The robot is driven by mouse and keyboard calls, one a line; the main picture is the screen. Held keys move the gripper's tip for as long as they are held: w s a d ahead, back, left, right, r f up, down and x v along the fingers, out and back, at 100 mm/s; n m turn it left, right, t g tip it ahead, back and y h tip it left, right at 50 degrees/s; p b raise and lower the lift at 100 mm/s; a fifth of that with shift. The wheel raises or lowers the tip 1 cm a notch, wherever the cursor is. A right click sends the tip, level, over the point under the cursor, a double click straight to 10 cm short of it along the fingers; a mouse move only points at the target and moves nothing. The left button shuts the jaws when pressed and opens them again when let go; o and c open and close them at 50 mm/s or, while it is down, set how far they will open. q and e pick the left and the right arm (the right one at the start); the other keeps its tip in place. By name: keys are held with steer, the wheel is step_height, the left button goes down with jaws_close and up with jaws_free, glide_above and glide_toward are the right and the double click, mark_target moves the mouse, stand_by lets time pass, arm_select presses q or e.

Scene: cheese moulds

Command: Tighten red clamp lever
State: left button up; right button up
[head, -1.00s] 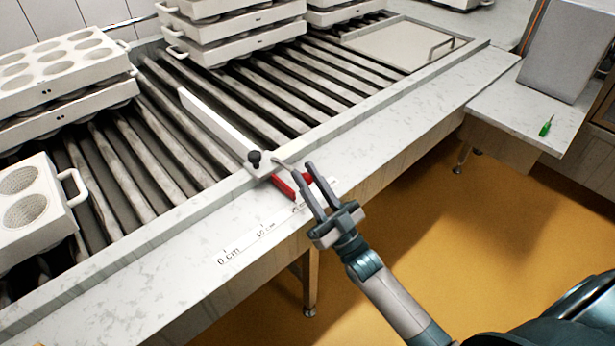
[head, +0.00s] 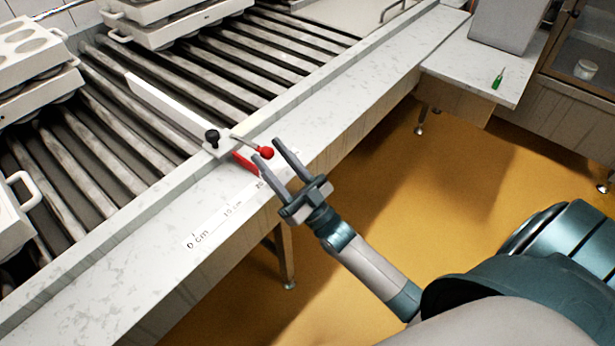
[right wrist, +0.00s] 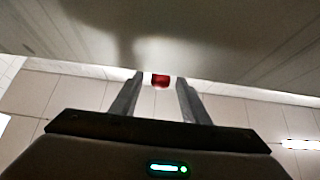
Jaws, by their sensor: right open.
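The red clamp lever shows in the head view as a thin metal rod ending in a round red knob (head: 267,152). It joins the clamp beside a black knob (head: 212,136) at the near end of a white stop bar (head: 165,108). My right gripper (head: 268,149) is open, its fingertips on either side of the red knob in the picture. In the right wrist view the red knob (right wrist: 160,80) shows between the fingertips (right wrist: 160,82). I cannot tell whether a finger touches it. My left gripper is not in view.
A red piece (head: 243,162) lies by a printed centimetre scale (head: 215,228) on the pale counter edge. Rollers (head: 85,165) run behind, with stacked white moulds (head: 170,22) on them. A green-handled tool (head: 497,80) lies on the side table. The orange floor is clear at right.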

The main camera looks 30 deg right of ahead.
arm_select(q)
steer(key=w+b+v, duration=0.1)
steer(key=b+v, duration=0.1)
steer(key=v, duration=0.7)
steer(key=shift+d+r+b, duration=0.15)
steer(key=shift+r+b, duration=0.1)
steer(key=shift+b, duration=0.15)
arm_select(e)
steer(key=v, duration=1.6)
steer(key=shift+f, duration=0.25)
